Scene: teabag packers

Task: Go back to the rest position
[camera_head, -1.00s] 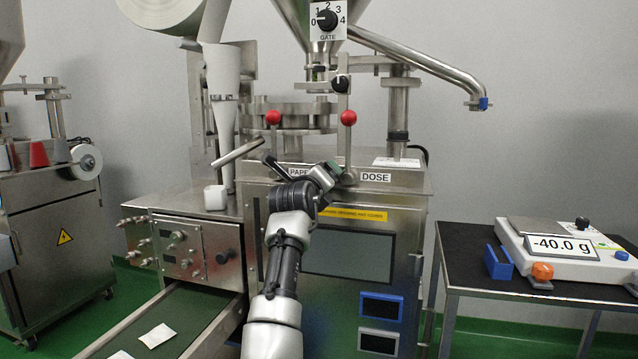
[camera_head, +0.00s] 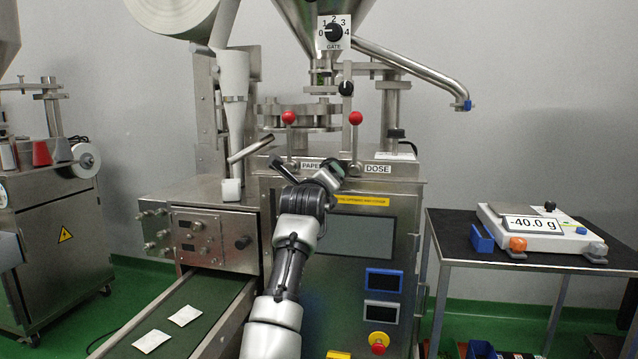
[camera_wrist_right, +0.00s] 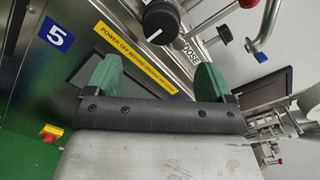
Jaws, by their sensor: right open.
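My right gripper (camera_head: 308,166) is raised in front of the packing machine (camera_head: 300,230), near the PAPER and DOSE labels. In the right wrist view its two green fingers stand wide apart, and the gripper (camera_wrist_right: 157,75) is open with nothing between them. A black knob (camera_wrist_right: 161,20) shows beyond the fingers; I cannot tell how close it is. My left gripper is not in view.
Two white teabags (camera_head: 185,316) lie on the green conveyor (camera_head: 215,290) at the lower left. Red-tipped levers (camera_head: 355,118) stand on the machine. A side table (camera_head: 470,258) at the right holds a scale (camera_head: 545,232) reading -40.0 g. Dark trays sit beneath it.

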